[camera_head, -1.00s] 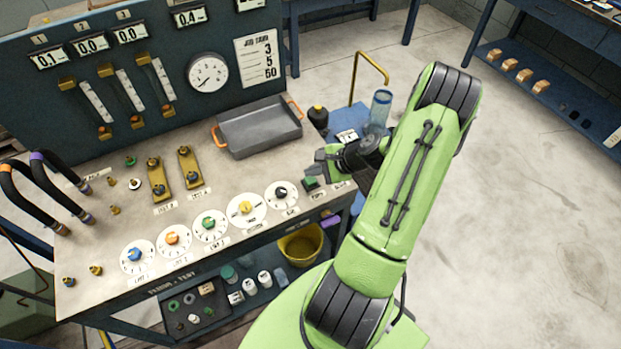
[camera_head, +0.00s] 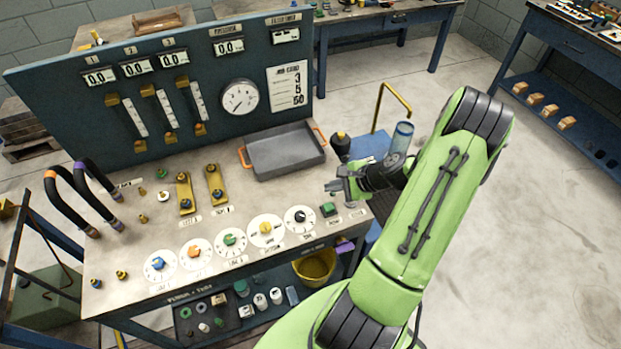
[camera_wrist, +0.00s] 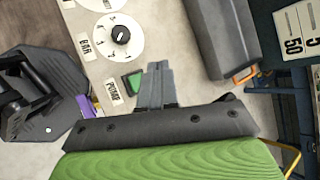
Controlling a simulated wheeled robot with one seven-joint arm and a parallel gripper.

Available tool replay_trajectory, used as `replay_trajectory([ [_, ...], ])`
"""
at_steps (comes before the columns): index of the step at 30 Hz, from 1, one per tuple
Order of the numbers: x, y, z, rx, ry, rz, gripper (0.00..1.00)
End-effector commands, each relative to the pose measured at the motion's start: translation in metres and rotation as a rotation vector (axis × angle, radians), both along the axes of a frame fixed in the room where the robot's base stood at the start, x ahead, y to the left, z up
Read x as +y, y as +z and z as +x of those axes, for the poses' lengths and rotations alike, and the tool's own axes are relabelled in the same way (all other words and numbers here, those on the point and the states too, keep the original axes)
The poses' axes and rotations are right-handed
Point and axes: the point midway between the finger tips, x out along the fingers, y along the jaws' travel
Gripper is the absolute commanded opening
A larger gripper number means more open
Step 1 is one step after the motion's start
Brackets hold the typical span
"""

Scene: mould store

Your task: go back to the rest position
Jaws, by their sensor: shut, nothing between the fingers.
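My gripper (camera_head: 336,188) hangs at the right end of the bench, above the strip beside the green pump button (camera_head: 328,209). Its fingers look shut and hold nothing. In the wrist view the fingers of my gripper (camera_wrist: 156,76) lie together, just right of the green button (camera_wrist: 134,82) in the picture. I cannot tell how high the fingertips are above the bench top.
A test bench (camera_head: 150,215) carries a grey tray (camera_head: 284,152), several dials and two curved hoses. Open floor (camera_head: 555,230) lies to the right.

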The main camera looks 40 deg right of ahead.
Motion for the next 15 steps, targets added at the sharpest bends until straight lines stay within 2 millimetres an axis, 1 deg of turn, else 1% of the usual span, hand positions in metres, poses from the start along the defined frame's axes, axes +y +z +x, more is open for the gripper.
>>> replay_trajectory([
  [6, 0.0, 0.0, 0.0, 0.0, 0.003, -0.002, 0.0],
  [8, 0.004, 0.005, 0.002, 0.004, 0.034, -0.026, 0.0],
  [11, 0.026, 0.031, 0.01, 0.03, 0.199, -0.149, 0.0],
  [13, 0.053, 0.06, 0.014, 0.054, 0.381, -0.285, 0.0],
  [14, 0.065, 0.072, 0.014, 0.065, 0.463, -0.346, 0.0],
  [15, 0.081, 0.089, 0.012, 0.074, 0.564, -0.427, 0.0],
])
